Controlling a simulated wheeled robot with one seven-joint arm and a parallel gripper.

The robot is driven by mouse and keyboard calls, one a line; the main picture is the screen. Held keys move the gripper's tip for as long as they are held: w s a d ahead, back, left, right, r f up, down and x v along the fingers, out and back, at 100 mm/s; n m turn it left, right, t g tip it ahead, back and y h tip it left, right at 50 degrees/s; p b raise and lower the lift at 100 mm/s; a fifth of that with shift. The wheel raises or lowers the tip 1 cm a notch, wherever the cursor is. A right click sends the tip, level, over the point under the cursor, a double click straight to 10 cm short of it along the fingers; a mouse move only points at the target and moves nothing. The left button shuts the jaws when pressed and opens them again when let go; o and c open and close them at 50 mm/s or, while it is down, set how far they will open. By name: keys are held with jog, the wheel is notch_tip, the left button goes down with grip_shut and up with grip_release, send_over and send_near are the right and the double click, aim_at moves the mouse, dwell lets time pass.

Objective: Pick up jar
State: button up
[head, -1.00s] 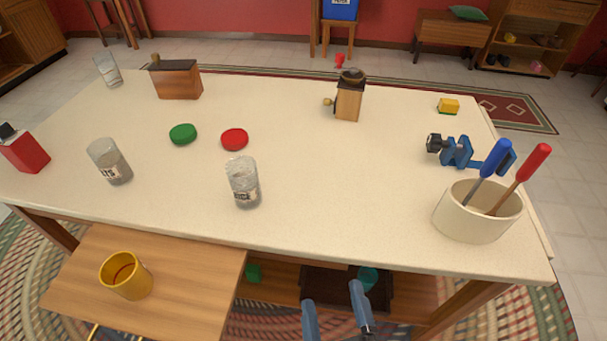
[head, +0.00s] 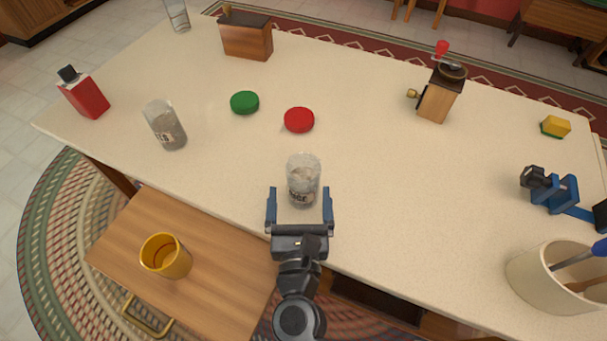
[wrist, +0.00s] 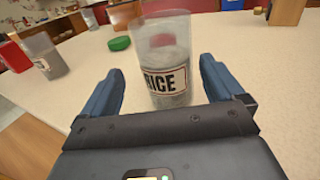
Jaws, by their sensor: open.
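A clear glass jar with a RICE label (head: 303,180) stands upright near the front edge of the cream table. In the wrist view the rice jar (wrist: 167,62) stands just ahead of and between the fingers. My gripper (head: 299,207) is open, with one blue finger on each side of the jar's near part. I cannot tell whether either finger touches it. A second glass jar (head: 165,126) with a partly readable label stands to the left; it also shows in the wrist view (wrist: 45,55).
A green lid (head: 244,102) and a red lid (head: 299,119) lie behind the jar.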

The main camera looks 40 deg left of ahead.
aim_at(303, 171)
jog(key=x, duration=0.6)
jog(key=shift+w+d+f+b, duration=0.15)
jog(key=shift+w+f+b, duration=0.2)
jog(key=shift+w, duration=0.15)
jog(key=shift+c, duration=0.2)
jog(key=c, duration=1.2)
jog(key=shift+r, duration=0.1)
